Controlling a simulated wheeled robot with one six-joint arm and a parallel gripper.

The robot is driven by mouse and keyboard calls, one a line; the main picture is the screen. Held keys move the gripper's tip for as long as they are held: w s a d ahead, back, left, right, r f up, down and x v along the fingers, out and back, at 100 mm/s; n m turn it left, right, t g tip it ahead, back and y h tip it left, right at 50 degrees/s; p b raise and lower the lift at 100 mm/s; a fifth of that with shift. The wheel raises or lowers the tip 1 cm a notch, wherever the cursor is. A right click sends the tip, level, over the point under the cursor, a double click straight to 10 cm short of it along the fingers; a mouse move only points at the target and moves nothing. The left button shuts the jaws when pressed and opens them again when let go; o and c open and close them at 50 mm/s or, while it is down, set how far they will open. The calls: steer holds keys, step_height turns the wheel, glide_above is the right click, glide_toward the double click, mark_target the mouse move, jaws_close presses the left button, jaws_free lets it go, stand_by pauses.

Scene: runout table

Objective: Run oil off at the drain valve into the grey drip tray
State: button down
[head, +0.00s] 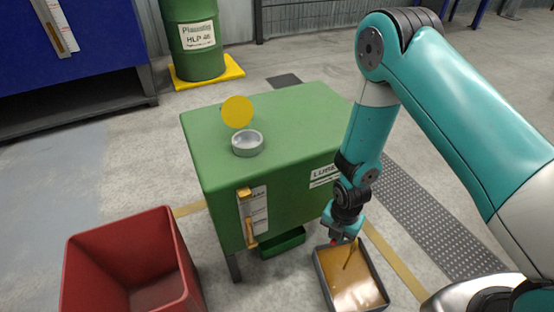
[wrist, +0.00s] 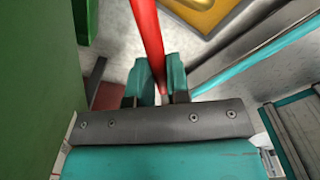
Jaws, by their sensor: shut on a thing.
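The green oil tank (head: 225,185) stands in the middle of the head view, with a white label on its side. My gripper (head: 341,236) is low at its right front corner. In the wrist view, my gripper (wrist: 158,88) is shut on a red lever (wrist: 147,35), the drain valve's handle, between its teal fingers. The valve body is hidden. A thin amber oil stream (head: 350,258) falls into the grey drip tray (head: 322,280) on the floor below. Amber oil (head: 360,292) covers the tray's bottom.
A sight gauge (head: 252,213) with yellow fittings is on the tank's front. A filler neck (head: 247,144) and yellow disc (head: 237,111) are on top. A green tray (head: 283,243) sits beneath the tank. A red bin (head: 95,238) stands at left, a drum (head: 195,55) behind.

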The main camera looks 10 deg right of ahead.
steer(key=shift+w+m, duration=0.1)
steer(key=shift+m, duration=0.2)
steer(key=shift+w+a+m+p, duration=0.2)
steer(key=shift+w+a+m, duration=0.2)
steer(key=shift+m, duration=0.4)
steer(key=shift+w+a+m+p, duration=0.15)
steer(key=shift+w+a+m, duration=0.2)
steer(key=shift+m, duration=0.45)
steer(key=shift+d, duration=0.1)
steer(key=shift+w+m, duration=0.45)
steer(key=shift+m, duration=0.35)
steer(key=c, duration=1.2)
jaws_free()
steer(key=shift+w+a, duration=0.1)
steer(key=shift+a, duration=0.1)
step_height(320, 180, up, 7)
steer(key=p, duration=0.6)
steer(key=shift+p, duration=0.35)
